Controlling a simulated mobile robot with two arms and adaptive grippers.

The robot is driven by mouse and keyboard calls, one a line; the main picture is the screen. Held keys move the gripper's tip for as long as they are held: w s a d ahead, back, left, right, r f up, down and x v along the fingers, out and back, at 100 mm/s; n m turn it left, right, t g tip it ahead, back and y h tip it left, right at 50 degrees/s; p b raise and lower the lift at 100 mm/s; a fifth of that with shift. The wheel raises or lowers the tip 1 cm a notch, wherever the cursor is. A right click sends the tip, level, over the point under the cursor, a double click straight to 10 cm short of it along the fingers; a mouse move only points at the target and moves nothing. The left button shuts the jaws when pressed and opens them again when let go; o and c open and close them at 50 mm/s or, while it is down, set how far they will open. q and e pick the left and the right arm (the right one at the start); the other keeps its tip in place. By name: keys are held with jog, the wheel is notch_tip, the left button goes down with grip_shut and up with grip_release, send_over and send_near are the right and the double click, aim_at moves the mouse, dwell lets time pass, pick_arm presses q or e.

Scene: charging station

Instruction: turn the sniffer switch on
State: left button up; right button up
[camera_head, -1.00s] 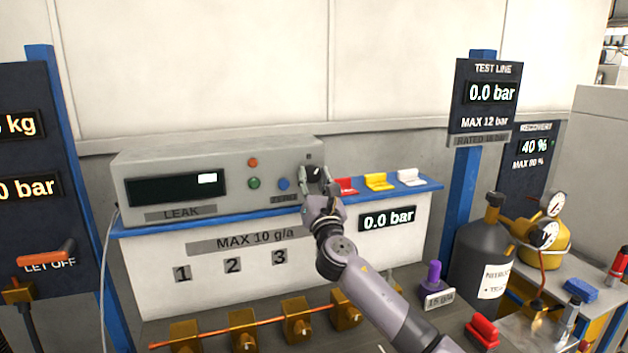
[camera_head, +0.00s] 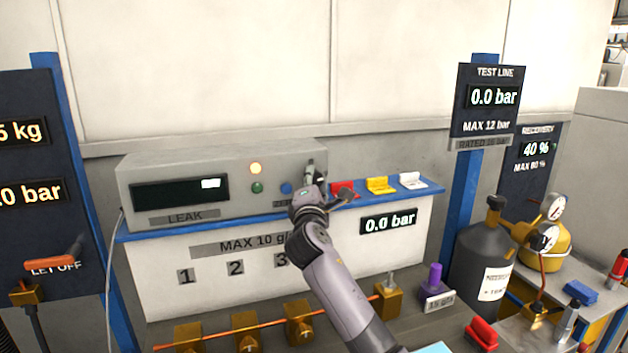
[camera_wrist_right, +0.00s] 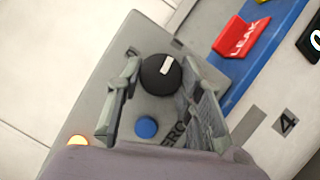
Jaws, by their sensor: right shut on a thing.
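The grey leak detector box (camera_head: 222,170) stands on the blue shelf, with a dark display, a LEAK label, a green button (camera_head: 257,187) and a blue button (camera_head: 286,188). Its orange lamp (camera_head: 255,168) glows brightly. The round black switch knob (camera_wrist_right: 154,80) with a white pointer mark sits on the box face in the right wrist view, above the blue button. My right gripper (camera_head: 320,187) is at the box's right end and hides most of the knob in the head view. Its fingers (camera_wrist_right: 162,95) are on either side of the knob, shut on it. My left gripper is not in view.
Red (camera_head: 343,189), yellow (camera_head: 378,185) and white (camera_head: 412,180) tags stand on the blue shelf (camera_head: 432,190) just right of my gripper. Brass valves (camera_head: 300,325) line the bench below. A dark cylinder (camera_head: 482,255) stands right.

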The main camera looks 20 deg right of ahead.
jog(key=shift+m+g, duration=0.3)
jog(key=shift+m, duration=0.4)
jog(key=o, duration=1.2)
jog(key=shift+c, duration=0.2)
jog(key=v, duration=1.2)
